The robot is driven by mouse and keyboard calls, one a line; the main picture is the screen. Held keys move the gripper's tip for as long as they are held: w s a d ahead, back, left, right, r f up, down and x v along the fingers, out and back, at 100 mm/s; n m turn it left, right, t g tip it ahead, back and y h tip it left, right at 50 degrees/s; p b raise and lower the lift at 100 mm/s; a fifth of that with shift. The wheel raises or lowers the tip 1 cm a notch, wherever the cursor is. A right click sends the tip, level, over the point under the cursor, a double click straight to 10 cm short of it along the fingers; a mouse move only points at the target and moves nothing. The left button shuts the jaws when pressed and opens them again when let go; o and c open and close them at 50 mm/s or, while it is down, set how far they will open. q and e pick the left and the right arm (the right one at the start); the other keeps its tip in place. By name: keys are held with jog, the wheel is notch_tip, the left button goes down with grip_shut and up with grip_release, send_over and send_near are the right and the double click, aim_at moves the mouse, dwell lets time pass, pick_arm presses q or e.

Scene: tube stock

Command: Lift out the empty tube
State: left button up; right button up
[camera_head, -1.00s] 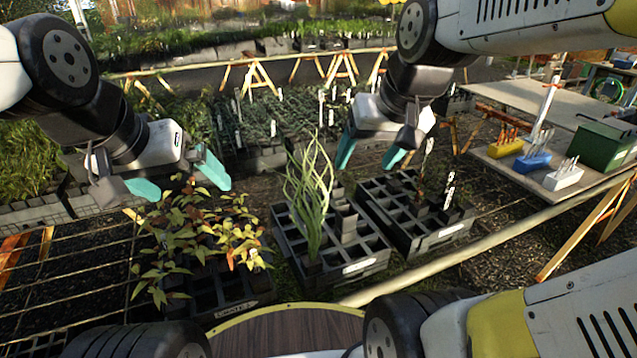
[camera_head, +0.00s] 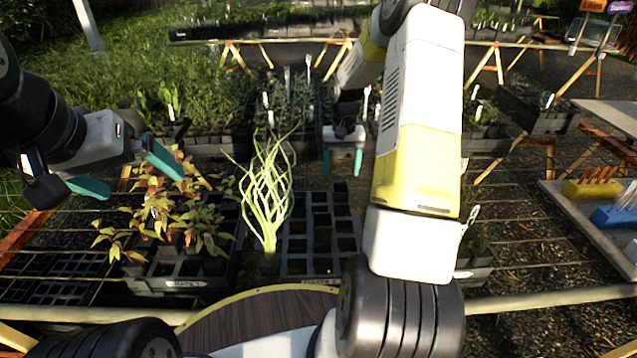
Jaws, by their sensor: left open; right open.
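The middle black tube tray (camera_head: 310,266) holds a tall, pale green, curly plant (camera_head: 268,195) at its left side and a grid of dark cells to the right. I cannot tell for certain which cell holds an empty tube. My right gripper (camera_head: 342,163) is open with teal fingertips pointing down, above the far end of this tray and holding nothing. My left gripper (camera_head: 125,172) is open and empty at the left, above and beside the reddish-leaved plants (camera_head: 165,215). A right-hand tray (camera_head: 478,272) is mostly hidden behind my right arm.
The left tray (camera_head: 180,284) with reddish plants has a white label. A wooden rail (camera_head: 540,298) runs along the front. Planted benches fill the back.

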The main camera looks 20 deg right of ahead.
aim_at(341, 188)
notch_tip(341, 188, down, 8)
jog(key=shift+f, duration=0.1)
grip_shut()
dwell(0.5)
